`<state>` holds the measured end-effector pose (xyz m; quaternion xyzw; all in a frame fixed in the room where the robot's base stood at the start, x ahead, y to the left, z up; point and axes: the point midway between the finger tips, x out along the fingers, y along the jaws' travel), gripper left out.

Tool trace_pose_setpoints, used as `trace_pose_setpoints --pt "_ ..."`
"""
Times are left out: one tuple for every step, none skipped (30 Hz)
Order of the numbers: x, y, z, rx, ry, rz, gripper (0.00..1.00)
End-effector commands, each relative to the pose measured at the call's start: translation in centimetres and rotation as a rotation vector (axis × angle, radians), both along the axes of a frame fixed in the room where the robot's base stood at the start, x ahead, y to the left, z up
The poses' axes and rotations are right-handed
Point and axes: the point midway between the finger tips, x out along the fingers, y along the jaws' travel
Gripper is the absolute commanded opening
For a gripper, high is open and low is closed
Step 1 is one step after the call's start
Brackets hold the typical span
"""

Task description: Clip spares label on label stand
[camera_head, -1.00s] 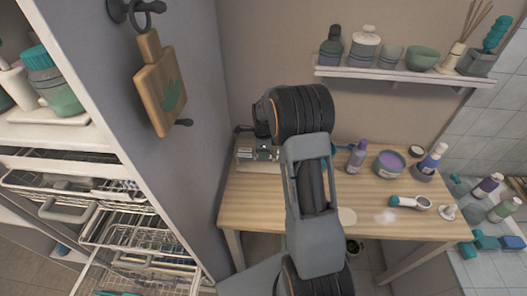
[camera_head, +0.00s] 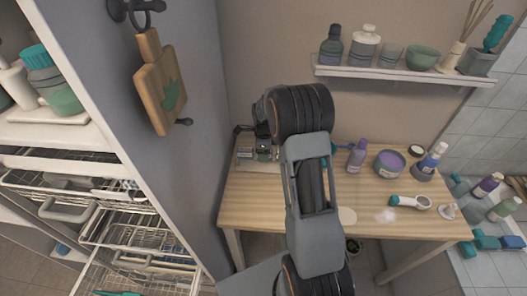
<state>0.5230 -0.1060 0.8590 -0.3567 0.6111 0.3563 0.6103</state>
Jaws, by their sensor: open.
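My gripper (camera_head: 262,150) is small and partly hidden behind my arm's dark wrist. It is open, low over the left end of the wooden table (camera_head: 270,205). Right under and beside it is a small pale stand-like piece (camera_head: 245,153) near the wall panel, which may be the label stand. I cannot make out the spares label, nor whether anything touches the fingers.
A shelf (camera_head: 400,75) hangs above. Wire baskets (camera_head: 125,235) stick out of the cabinet at left. A wooden board (camera_head: 158,85) hangs on its side.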

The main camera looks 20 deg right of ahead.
Motion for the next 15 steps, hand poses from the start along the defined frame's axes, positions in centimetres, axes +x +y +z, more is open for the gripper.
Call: trace_pose_setpoints --pt "0.0 0.0 0.0 0.000 0.000 0.000 0.61" --pt "0.0 0.0 0.0 0.000 0.000 0.000 0.61" --pt "0.0 0.0 0.0 0.000 0.000 0.000 0.61" --pt "0.0 0.0 0.0 0.000 0.000 0.000 0.61" --pt "0.0 0.0 0.1 0.000 0.000 0.000 0.61" --pt "0.0 0.0 0.1 0.000 0.000 0.000 0.61" --pt "0.0 0.0 0.2 0.000 0.000 0.000 0.61" --pt "0.0 0.0 0.3 0.000 0.000 0.000 0.61" --pt "0.0 0.0 0.4 0.000 -0.001 0.000 0.61" --pt "0.0 0.0 0.5 0.000 -0.001 0.000 0.61" --pt "0.0 0.0 0.6 0.000 -0.001 0.000 0.61" --pt "0.0 0.0 0.7 0.000 -0.001 0.000 0.61" --pt "0.0 0.0 0.8 0.000 -0.001 0.000 0.61" --pt "0.0 0.0 1.0 0.000 -0.001 0.000 0.61" --pt "0.0 0.0 1.1 0.000 -0.001 0.000 0.61"
